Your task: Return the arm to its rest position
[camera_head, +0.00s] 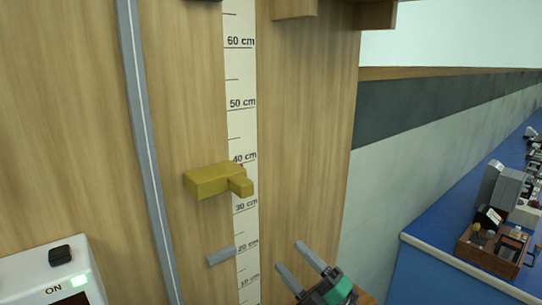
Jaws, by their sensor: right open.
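My right gripper (300,263) is at the bottom of the head view, in front of the wooden board. Its two grey fingers stand apart, pointing up and left, with nothing between them. Its body is dark with a green part, and the rest of the arm is cut off by the lower edge. It is to the right of the scale strip (241,105) and of a small grey block (220,256), apart from both in the picture. My left gripper is not in view.
A yellow block (211,181) juts out near the scale's middle. A grey rail (142,130) runs down the wooden board (300,130). A white box (30,276) marked ON is at lower left. At right, a blue bench (440,252) holds a wooden tray (486,258) and instruments.

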